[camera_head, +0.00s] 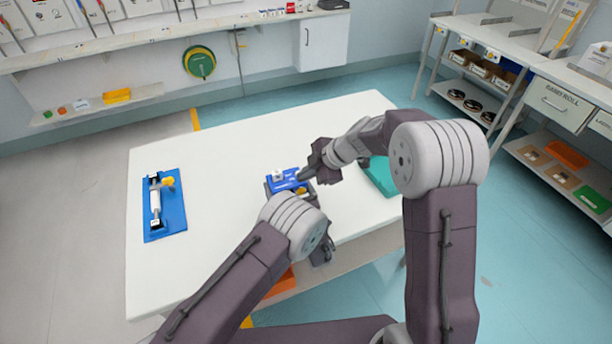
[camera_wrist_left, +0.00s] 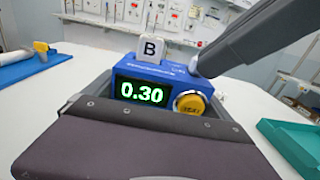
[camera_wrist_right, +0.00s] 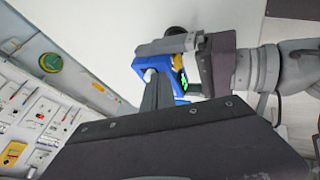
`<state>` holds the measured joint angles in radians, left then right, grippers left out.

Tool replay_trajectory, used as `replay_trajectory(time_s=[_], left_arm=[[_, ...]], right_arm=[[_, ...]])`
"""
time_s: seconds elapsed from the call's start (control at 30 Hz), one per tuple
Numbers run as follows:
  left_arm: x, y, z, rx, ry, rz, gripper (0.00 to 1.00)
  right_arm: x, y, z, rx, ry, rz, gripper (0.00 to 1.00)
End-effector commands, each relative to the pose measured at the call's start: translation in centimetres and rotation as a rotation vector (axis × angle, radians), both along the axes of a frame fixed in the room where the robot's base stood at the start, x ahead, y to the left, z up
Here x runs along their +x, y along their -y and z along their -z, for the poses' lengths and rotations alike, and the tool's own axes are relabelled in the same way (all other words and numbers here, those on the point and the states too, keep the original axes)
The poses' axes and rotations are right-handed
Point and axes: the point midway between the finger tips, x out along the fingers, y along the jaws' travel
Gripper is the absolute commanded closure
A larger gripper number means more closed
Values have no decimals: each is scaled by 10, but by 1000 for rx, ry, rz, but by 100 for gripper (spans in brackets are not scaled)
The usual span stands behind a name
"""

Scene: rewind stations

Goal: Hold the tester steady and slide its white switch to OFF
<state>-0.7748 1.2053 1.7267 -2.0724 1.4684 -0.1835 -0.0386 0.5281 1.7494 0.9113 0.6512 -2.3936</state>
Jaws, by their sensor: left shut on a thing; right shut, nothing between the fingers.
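The tester (camera_head: 288,182) is a blue box near the table's middle. In the left wrist view its front (camera_wrist_left: 168,92) has a green display reading 0.30 and a round yellow knob (camera_wrist_left: 190,103). A white block marked B (camera_wrist_left: 150,48) stands up from its top. I cannot pick out a separate white switch or its position. My left gripper (camera_wrist_left: 148,100) is shut on the tester, with a dark finger along each side. My right gripper (camera_head: 305,174) is shut and empty, its tip at the tester's top; its fingers (camera_wrist_right: 157,93) show close to the tester in the right wrist view.
A blue board (camera_head: 173,215) with a white cylinder and a yellow part lies on the table's left. A teal tray (camera_head: 381,178) lies right of the tester, partly behind my right arm. The white tabletop (camera_head: 215,165) between board and tester is clear.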

Motion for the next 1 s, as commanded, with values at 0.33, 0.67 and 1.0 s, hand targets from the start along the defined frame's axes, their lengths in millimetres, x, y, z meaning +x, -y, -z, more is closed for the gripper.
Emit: replay_trajectory(time_s=[0.33,0.67,1.0], left_arm=[[0,1,-1,1,2,1,63],[0,1,-1,0,2,3,63],[0,0,-1,0,2,1,63]], right_arm=[[20,-6,0,0,1,2,100],[7,-1,-1,1,2,3,100],[-38,33,-44,0,3,2,100]])
